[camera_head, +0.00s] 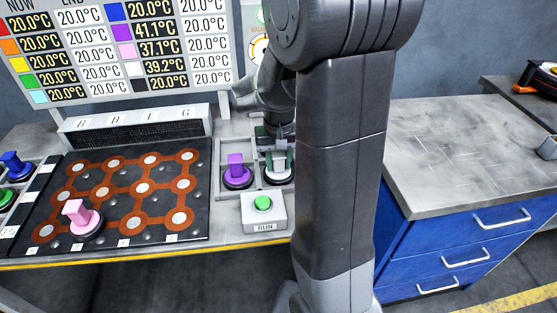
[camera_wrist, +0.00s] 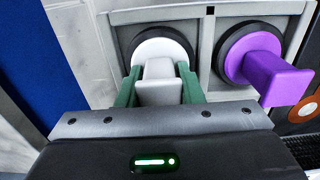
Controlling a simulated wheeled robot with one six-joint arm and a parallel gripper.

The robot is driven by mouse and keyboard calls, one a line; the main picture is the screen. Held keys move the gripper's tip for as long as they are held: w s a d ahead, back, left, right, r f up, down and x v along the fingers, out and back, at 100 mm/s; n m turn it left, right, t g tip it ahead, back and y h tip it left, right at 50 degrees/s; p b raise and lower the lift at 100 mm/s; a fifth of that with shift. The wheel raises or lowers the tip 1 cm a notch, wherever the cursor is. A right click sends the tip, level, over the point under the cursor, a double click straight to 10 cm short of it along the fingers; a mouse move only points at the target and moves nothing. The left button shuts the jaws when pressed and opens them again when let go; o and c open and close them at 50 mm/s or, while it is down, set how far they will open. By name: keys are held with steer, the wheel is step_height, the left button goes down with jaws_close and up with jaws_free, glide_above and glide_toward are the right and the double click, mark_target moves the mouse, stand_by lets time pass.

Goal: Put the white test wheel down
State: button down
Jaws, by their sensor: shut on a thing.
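The white test wheel (camera_wrist: 158,66), with a black rim and a white block handle, sits in a grey holder compartment in the wrist view. My gripper (camera_wrist: 160,88) has its green fingers on both sides of the white handle and is shut on it. In the head view the white wheel (camera_head: 279,168) is at the right compartment of the holder, beside the purple wheel. My gripper (camera_head: 278,158) reaches down to it there. My arm hides part of this area. I cannot tell whether the wheel fully touches the compartment floor.
The purple wheel (camera_head: 237,173) stands in the neighbouring compartment. A box with a green RUN button (camera_head: 263,205) is in front. A black board with orange tracks (camera_head: 115,215) and a pink wheel (camera_head: 79,216) lies left. A display board (camera_head: 120,50) stands behind.

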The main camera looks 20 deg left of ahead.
steer(key=c, duration=1)
jaws_free()
step_height(320, 180, up, 12)
steer(key=shift+r+p, duration=0.15)
steer(key=shift+p, duration=0.35)
